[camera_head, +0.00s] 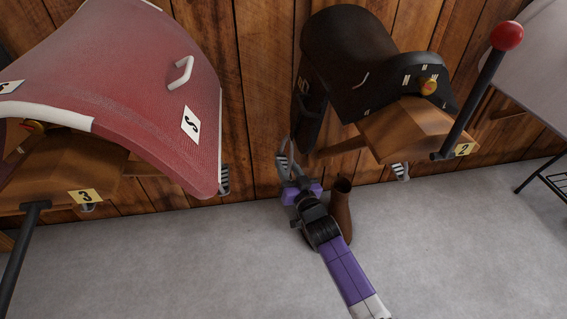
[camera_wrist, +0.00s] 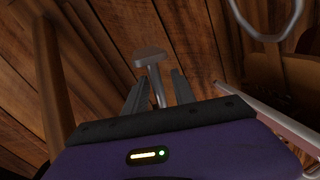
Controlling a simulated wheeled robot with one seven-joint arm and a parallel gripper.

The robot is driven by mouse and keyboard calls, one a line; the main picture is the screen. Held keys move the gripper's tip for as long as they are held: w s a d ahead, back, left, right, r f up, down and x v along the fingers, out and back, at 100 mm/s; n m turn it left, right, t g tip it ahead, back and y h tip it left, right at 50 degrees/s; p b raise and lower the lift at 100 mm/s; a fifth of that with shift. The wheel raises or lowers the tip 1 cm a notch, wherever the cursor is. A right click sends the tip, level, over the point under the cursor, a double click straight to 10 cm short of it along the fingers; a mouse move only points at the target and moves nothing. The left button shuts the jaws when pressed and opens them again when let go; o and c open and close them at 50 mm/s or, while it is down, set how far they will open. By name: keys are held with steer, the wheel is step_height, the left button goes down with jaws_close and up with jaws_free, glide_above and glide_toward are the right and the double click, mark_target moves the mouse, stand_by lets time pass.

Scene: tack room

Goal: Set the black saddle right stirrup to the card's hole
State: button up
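The black saddle (camera_head: 345,45) sits on a wooden rack with a yellow 2 plate (camera_head: 463,149). Its dark strap (camera_head: 309,115) hangs on the left side. A grey stirrup loop (camera_head: 285,158) shows at my gripper (camera_head: 290,178), and a grey loop also shows at the upper right of the wrist view (camera_wrist: 266,36). The other stirrup (camera_head: 400,171) hangs below the rack at the right. In the wrist view, my gripper's fingers (camera_wrist: 160,88) stand apart, on either side of a grey T-shaped metal pin (camera_wrist: 151,57); contact cannot be told. Strap holes and a hole card are not readable.
A brown boot (camera_head: 341,210) stands on the floor close beside my arm. A red saddle (camera_head: 130,75) with an S card (camera_head: 190,124) is on rack 3 at the left. A red-knobbed black post (camera_head: 485,85) rises at the right. The grey floor (camera_head: 180,265) in front is clear.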

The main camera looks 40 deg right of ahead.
steer(key=shift+x, duration=0.9)
steer(key=shift+s, duration=0.1)
jaws_close()
steer(key=shift+d, duration=0.1)
stand_by(0.7)
